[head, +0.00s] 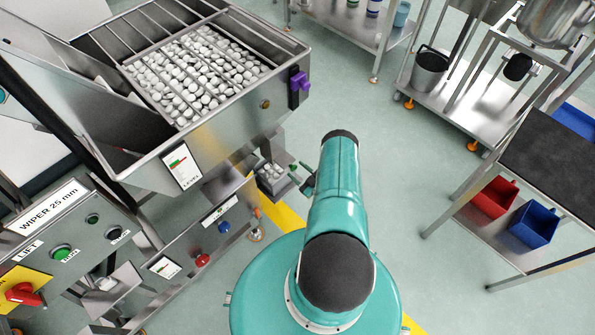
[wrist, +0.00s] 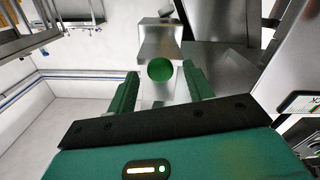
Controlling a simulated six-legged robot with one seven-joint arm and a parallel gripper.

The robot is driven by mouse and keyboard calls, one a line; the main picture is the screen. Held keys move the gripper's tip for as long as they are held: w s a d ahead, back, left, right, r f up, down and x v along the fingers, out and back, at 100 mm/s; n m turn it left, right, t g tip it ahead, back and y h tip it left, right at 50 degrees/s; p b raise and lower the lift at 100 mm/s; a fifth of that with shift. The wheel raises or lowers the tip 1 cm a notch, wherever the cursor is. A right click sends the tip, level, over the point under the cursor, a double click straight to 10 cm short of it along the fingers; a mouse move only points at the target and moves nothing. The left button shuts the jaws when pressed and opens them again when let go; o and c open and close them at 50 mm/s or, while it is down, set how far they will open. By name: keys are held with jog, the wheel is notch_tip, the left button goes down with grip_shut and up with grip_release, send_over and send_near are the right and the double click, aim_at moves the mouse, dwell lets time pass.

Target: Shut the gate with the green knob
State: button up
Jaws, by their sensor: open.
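The green knob (wrist: 159,69) is a round ball in the wrist view, in front of a bright metal plate (wrist: 160,40). My gripper (wrist: 160,74) is open, and the knob shows between its two green fingers, with a gap on each side. I cannot tell how far the knob is from the fingertips. In the head view my gripper (head: 307,181) is beside a small metal outlet (head: 268,186) holding white caps, low on the machine's right side. My arm partly hides the gripper there. How far the gate is open is not clear.
A large metal hopper (head: 255,108) full of white caps stands above, with a purple part (head: 299,83) on its corner. Red (head: 202,260) and blue (head: 223,227) knobs are on the machine's front. A dark-topped table (head: 553,160) is at right. Floor between is clear.

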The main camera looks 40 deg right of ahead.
aim_at(288, 162)
jog(key=shift+w, duration=0.4)
grip_shut()
jog(key=w, duration=0.5)
jog(key=shift+w+a, duration=0.1)
jog(key=shift+w, duration=0.3)
grip_release()
jog(key=s, duration=1.4)
